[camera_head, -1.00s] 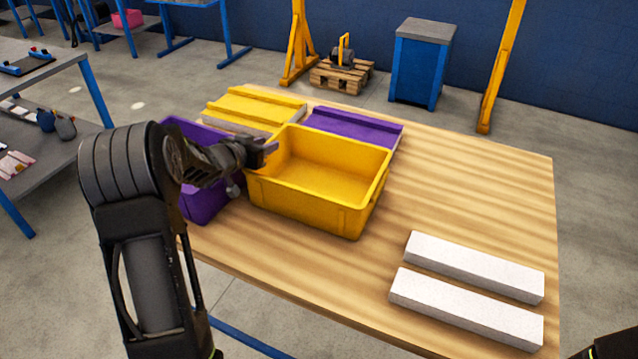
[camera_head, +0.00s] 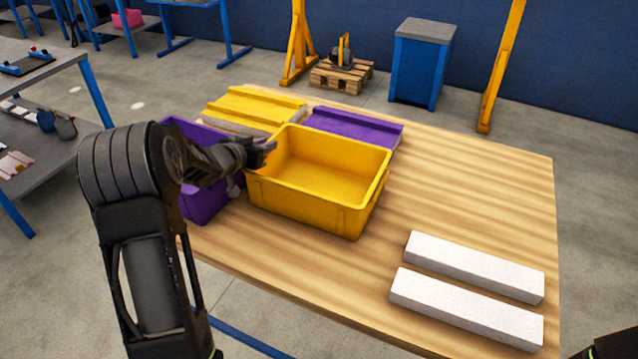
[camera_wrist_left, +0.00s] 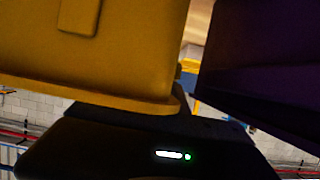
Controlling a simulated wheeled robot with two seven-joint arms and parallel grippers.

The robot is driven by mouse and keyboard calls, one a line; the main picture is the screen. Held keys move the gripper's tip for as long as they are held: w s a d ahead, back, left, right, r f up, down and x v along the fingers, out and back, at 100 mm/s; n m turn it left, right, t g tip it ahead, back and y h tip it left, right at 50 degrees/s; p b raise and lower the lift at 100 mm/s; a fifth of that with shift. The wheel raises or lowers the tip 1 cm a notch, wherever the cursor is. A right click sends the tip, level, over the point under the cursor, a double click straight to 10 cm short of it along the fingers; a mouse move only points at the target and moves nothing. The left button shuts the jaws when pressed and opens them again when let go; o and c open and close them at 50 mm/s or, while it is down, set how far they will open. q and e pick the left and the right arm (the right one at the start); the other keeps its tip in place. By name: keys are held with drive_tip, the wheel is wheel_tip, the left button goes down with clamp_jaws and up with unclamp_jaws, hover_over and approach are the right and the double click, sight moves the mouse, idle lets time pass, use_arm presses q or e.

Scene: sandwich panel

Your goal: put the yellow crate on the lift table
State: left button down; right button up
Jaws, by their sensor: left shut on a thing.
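The yellow crate (camera_head: 310,205) stands upright and empty on a wooden-topped table (camera_head: 470,190). My left gripper (camera_head: 262,152) is at the crate's left rim and shut on it; its fingertips are small and dark here. In the left wrist view the yellow crate's wall (camera_wrist_left: 110,50) fills the upper left, above the dark gripper body. The fingertips are hidden there. I cannot pick out which surface is the lift table. My right gripper is not in view; only a dark piece of my arm shows at the bottom right corner.
A purple crate (camera_head: 205,200) stands close on the left, partly behind my arm. A yellow-topped panel (camera_head: 255,108) and a purple-topped panel (camera_head: 350,125) lie behind the crate. Two white bars (camera_head: 475,265) (camera_head: 465,308) lie at the front right. The table's right middle is clear.

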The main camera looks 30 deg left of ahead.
use_arm(q)
drive_tip(key=shift+r, duration=0.2)
idle(0.7)
wheel_tip(320, 180, up, 10)
drive_tip(key=p, duration=0.3)
drive_tip(key=shift+f, duration=0.2)
idle(0.6)
